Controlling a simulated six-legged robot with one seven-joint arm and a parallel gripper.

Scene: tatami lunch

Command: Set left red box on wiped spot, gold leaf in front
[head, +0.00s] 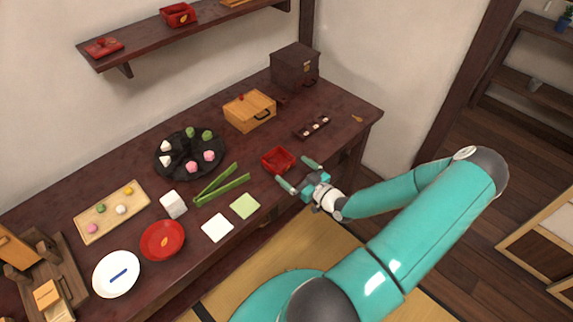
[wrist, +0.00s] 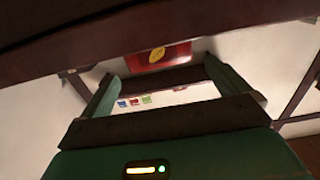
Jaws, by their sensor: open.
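An open red box (head: 278,160) stands on the dark table near its front edge. My gripper (head: 297,172) is open and empty just in front of it, one finger towards each side. In the wrist view, a red face with a gold leaf (wrist: 155,57) shows beyond and between my open fingers (wrist: 161,70); I cannot tell whether they touch it. On the wall shelf are a flat red piece (head: 103,47) at left and a red box with a gold mark (head: 178,15) further right. I cannot make out a wiped spot on the table.
A red dish (head: 162,240), white plate (head: 116,273), green strips (head: 222,184), pale green square (head: 245,205) and white square (head: 217,228) lie left of the red box. A small dark tray (head: 312,127) and wooden box (head: 249,111) stand behind. Bare table shows right of the red box.

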